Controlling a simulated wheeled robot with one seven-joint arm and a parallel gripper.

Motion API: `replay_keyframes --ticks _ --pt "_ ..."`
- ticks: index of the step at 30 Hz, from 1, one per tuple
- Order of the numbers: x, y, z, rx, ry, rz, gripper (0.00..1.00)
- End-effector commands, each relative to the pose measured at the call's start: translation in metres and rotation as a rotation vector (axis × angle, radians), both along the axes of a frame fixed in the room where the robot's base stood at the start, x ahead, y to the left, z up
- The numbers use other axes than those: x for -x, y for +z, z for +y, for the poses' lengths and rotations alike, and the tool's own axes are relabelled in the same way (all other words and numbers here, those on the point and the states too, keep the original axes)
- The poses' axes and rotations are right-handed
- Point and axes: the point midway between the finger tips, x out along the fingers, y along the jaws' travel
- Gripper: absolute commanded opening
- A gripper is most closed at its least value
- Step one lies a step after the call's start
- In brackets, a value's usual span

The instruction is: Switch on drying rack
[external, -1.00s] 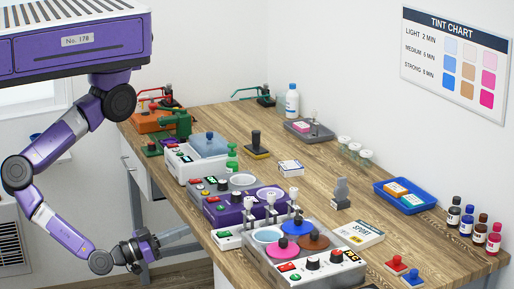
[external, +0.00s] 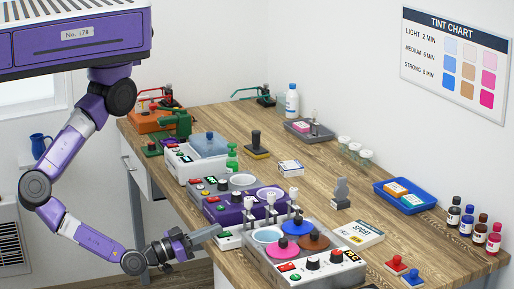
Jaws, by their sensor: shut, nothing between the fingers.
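My gripper (external: 217,231) is shut and empty. It reaches in from the left at the table's front edge, its fingertips pointing right. They are close to a small white switch box (external: 229,241) with a green and a red spot; I cannot tell whether they touch it. I cannot clearly make out the drying rack. White-topped upright posts (external: 270,200) stand just right of that box, behind the tint tank, and may belong to it. Whether its switch is on is too small to tell.
A tint tank (external: 325,277) with coloured lids stands right of my gripper. A purple unit (external: 222,216) with knobs and a white unit (external: 180,165) stand behind.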

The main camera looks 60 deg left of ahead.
Motion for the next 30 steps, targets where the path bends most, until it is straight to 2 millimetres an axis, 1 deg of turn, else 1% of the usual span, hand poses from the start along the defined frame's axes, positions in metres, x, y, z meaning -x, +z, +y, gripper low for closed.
replay_keyframes --ticks 11,16,18,23,26,30 --pt "0.0 -0.003 0.0 0.0 0.0 -0.003 0.0" --pt "0.001 -0.015 -0.001 -0.001 -0.004 -0.061 0.0" --pt "0.001 -0.008 0.0 0.001 -0.001 -0.059 0.0" --pt "0.001 -0.008 0.0 0.0 -0.001 -0.057 0.0" --pt "0.001 -0.004 0.0 0.0 -0.001 -0.057 0.0" --pt "0.003 0.01 0.0 0.0 -0.001 -0.058 0.0"
